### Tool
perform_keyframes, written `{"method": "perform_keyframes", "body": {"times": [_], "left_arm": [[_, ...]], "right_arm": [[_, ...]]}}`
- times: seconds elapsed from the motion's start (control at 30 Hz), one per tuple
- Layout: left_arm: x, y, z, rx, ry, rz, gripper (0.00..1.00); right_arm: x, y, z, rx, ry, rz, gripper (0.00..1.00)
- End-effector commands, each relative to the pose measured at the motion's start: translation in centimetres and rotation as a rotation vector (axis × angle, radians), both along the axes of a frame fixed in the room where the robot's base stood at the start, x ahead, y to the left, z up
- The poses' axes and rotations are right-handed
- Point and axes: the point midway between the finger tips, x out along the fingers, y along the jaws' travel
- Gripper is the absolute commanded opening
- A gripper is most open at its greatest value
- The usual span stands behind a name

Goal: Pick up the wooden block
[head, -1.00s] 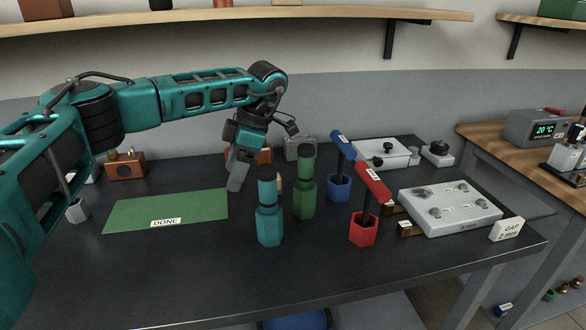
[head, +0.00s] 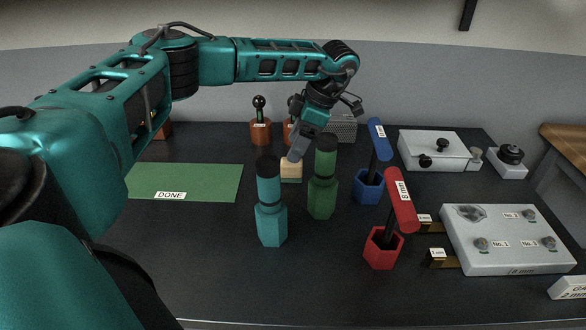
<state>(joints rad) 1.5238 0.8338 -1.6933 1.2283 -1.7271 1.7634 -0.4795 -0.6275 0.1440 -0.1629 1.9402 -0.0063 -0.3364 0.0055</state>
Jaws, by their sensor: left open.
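A small light wooden block (head: 291,166) stands on the dark table behind the teal and green bottles, with a green band at its lower part. My left gripper (head: 296,152) comes in from the left and points down, open, just above or behind the block in the head view. Its fingers overlap the block's top edge in the picture, so I cannot tell whether they touch it. The block's lower right side is close to the green bottle (head: 323,185). My right gripper is not in view.
A teal bottle (head: 270,210) stands in front of the block. Blue (head: 367,187) and red (head: 383,248) holders with tilted handles stand to the right. A green DONE mat (head: 200,182) lies left. A grey plate fixture (head: 510,245) is at the right. The front table is clear.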

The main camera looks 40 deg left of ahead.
Motion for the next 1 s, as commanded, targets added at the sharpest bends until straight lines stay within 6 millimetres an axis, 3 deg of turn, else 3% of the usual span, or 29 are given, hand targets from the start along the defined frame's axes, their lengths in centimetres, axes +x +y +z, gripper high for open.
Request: {"method": "perform_keyframes", "body": {"times": [0.6, 0.87, 1.0], "left_arm": [[-2.0, 1.2, -6.5, -0.001, -0.001, 0.001, 0.68], [-2.1, 1.3, -6.8, -0.001, -0.001, 0.001, 0.68], [-2.1, 1.2, -6.8, 0.0, -0.002, 0.001, 0.56]], "right_arm": [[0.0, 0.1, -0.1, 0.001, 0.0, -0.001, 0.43], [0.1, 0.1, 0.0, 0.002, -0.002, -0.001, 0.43], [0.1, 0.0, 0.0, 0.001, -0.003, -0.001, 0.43]]}}
